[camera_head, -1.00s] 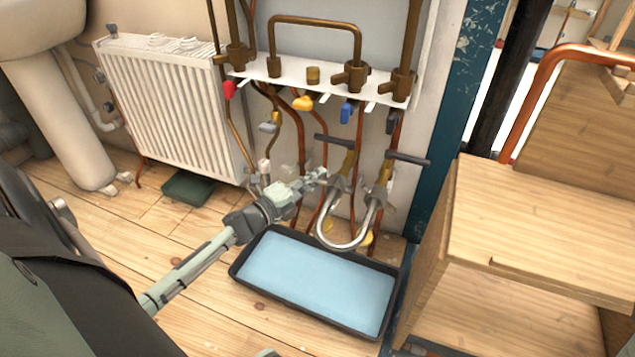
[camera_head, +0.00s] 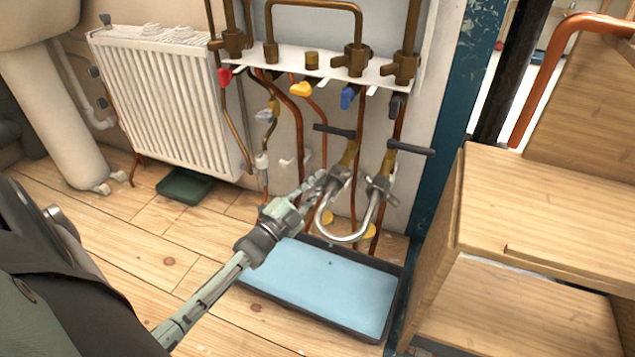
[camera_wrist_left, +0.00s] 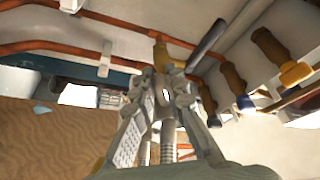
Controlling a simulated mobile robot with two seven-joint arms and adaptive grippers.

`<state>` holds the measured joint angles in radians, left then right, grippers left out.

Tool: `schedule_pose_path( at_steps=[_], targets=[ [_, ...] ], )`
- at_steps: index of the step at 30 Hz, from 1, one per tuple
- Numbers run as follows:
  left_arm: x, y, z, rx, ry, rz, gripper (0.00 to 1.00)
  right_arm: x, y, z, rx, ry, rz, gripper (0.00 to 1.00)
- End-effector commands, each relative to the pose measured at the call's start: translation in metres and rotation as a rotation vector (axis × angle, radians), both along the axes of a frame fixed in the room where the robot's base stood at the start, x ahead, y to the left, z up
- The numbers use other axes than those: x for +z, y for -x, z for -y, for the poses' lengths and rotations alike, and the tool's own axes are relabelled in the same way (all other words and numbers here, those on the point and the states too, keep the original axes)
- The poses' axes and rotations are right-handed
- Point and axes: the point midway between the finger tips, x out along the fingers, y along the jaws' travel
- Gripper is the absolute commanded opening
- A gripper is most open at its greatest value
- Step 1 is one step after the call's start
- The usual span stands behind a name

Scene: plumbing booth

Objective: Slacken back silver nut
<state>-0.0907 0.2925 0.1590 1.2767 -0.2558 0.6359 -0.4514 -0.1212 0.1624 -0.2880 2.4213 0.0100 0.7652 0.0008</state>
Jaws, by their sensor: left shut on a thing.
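A silver U-shaped pipe (camera_head: 345,238) hangs between two brass valves with dark lever handles. A silver nut (camera_head: 338,178) joins its left end to the left valve, and another silver nut (camera_head: 379,189) joins its right end to the right valve. My left gripper (camera_head: 317,184) reaches in from the lower left and is shut on the left nut. In the left wrist view its two fingers (camera_wrist_left: 160,98) sit on either side of the nut, below a brass valve body (camera_wrist_left: 163,50), and partly hide it. My right gripper is not in view.
A black tray with a blue inside (camera_head: 325,287) lies on the floor below the pipe. A white radiator (camera_head: 160,100) stands at the left. A wooden shelf unit (camera_head: 540,220) stands close at the right. Copper pipes and coloured valve handles (camera_head: 348,96) are above.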

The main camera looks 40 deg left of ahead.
Motion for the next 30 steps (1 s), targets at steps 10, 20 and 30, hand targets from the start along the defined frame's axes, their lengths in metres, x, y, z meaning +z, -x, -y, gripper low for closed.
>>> schedule_pose_path(
  at_steps=[10, 20, 30],
  targets=[
    [-0.0015, -0.0002, 0.0008, 0.001, 0.029, 0.006, 0.00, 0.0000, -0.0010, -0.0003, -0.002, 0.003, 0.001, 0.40],
    [-0.0016, -0.0002, 0.0009, 0.000, 0.028, 0.005, 0.26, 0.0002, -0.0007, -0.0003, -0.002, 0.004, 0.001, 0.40],
    [-0.0015, 0.0002, 0.0009, 0.000, 0.026, 0.006, 0.34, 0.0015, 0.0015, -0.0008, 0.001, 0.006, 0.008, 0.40]
  ],
)
